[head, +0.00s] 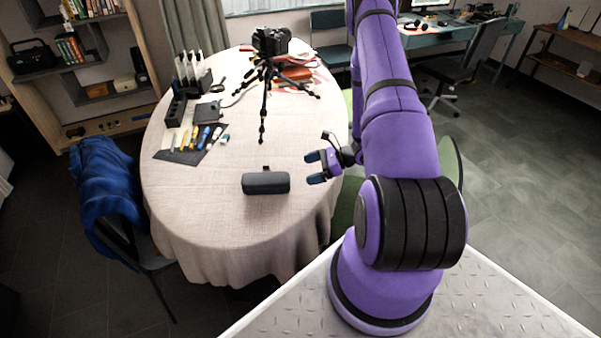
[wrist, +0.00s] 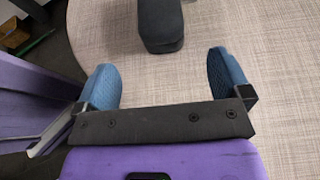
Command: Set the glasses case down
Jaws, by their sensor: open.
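The dark grey glasses case (head: 266,183) lies on the cloth-covered oval table (head: 220,215), toward its near side. My gripper (head: 315,168) is to the right of the case, near the table's right edge, open and empty. In the wrist view, the gripper (wrist: 165,85) has its two blue fingertips spread wide, with pale cloth between them. The end of the case (wrist: 162,28) shows beyond the fingertips, apart from them. Its far part is cut off by the top of the picture.
A camera on a black tripod (head: 265,85) stands at the back of the table. Tools on a dark mat (head: 190,140) lie at the left, by a black organizer (head: 178,108). A chair with a blue jacket (head: 103,190) stands at the left. The cloth around the case is clear.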

